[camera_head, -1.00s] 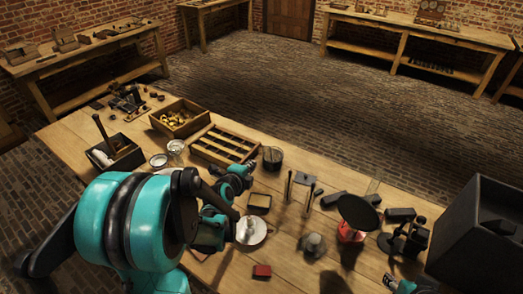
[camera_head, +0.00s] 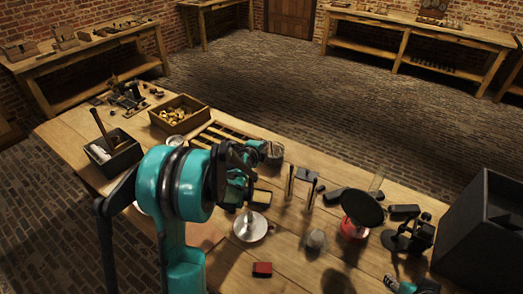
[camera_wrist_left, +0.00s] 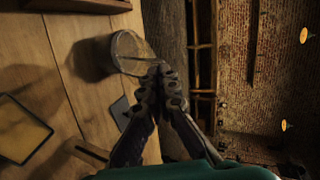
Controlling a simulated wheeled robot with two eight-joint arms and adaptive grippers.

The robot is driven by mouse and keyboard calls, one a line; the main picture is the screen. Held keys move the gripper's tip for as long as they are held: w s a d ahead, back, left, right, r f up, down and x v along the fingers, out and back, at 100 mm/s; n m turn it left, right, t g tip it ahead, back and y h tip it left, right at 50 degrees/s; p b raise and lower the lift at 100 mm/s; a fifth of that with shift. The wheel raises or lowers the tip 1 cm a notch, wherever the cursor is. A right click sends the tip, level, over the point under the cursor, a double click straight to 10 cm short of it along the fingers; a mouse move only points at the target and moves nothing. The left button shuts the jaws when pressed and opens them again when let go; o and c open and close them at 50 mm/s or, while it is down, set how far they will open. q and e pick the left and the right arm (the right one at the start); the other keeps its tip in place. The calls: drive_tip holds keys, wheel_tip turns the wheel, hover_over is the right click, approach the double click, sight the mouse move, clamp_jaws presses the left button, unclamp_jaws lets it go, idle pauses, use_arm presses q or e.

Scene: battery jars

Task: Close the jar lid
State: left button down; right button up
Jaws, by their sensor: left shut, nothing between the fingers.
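A grey glass jar (camera_head: 273,155) stands on the bench beyond my left arm. In the left wrist view the jar (camera_wrist_left: 92,58) lies just past the fingers, with a pale, see-through round top facing right. I cannot tell whether a lid is seated there. My left gripper (camera_head: 254,151) is at the near left of the jar in the head view, partly hidden by its own arm. In the wrist view its fingertips (camera_wrist_left: 161,73) are together and empty, close to the jar's top edge; contact is unclear. A piece of my right arm shows at the bottom right; its fingers cannot be made out.
A slatted wooden rack (camera_head: 212,134) and a wooden box of brass parts (camera_head: 180,112) lie left of the jar. Upright rods (camera_head: 312,192), a black disc on a red base (camera_head: 362,208) and a white round dish (camera_head: 250,226) stand nearer. The bench's front middle is fairly clear.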

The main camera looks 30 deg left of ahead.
use_arm(q)
drive_tip(key=shift+r, duration=0.1)
idle(0.3)
drive_tip(key=shift+w+r+g+p, duration=0.25)
drive_tip(key=shift+w+g+p, duration=0.2)
drive_tip(key=shift+p, duration=0.15)
